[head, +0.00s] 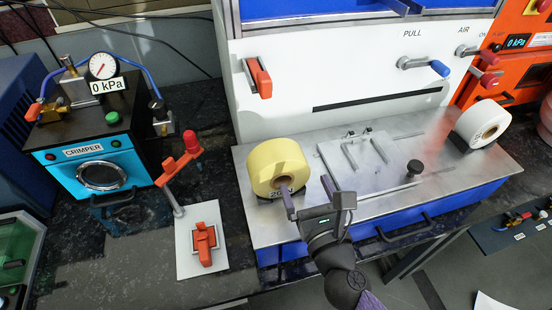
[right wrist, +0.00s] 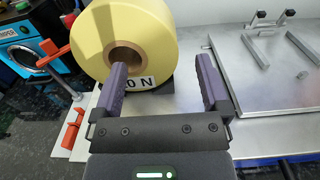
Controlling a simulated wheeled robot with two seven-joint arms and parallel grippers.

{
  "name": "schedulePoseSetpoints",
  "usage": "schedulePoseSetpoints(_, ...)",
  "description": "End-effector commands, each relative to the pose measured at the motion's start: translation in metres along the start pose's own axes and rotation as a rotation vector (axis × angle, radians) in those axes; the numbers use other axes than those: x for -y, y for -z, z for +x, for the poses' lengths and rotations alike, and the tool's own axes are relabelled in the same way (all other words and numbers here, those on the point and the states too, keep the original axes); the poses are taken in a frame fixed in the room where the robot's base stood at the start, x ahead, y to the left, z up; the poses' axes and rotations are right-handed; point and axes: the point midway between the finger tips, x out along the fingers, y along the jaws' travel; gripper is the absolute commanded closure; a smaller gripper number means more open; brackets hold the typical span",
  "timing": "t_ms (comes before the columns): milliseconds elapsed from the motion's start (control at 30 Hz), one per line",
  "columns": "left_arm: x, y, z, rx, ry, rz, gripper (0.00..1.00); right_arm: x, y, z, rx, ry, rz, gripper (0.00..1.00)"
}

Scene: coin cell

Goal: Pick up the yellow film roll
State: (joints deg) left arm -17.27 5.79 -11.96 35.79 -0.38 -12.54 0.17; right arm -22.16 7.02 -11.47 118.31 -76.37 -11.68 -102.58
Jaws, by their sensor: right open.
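The yellow film roll (head: 277,166) stands on its edge at the left of the metal bench top, its hollow cardboard core facing me. It fills the upper left of the right wrist view (right wrist: 95,35), with a partly hidden white label at its foot. My right gripper (head: 309,190) is open and empty in front of the roll, to its lower right. In the right wrist view my left-hand finger overlaps the core's opening; I cannot tell whether it is inside the core. The other finger (right wrist: 211,82) is right of the roll, over bare metal. My left gripper is not in view.
A metal plate with bent rods (head: 370,165) lies right of the roll. A white roll (head: 482,123) stands farther right. A red-handled toggle clamp (head: 203,243) and a blue crimper (head: 95,175) are to the left. A white machine panel (head: 340,65) rises behind.

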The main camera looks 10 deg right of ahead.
Motion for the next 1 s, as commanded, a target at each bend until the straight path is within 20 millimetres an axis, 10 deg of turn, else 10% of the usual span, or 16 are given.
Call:
schedulePoseSetpoints(300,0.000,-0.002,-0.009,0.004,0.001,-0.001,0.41,0.000,0.000,0.058,0.001,0.001,0.002,0.04)
schedulePoseSetpoints(567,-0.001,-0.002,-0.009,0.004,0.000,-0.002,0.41,0.000,0.001,0.062,-0.002,0.001,0.002,0.07)
schedulePoseSetpoints(1000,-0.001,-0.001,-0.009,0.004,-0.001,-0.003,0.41,0.000,0.001,0.062,-0.002,0.001,0.002,1.00)
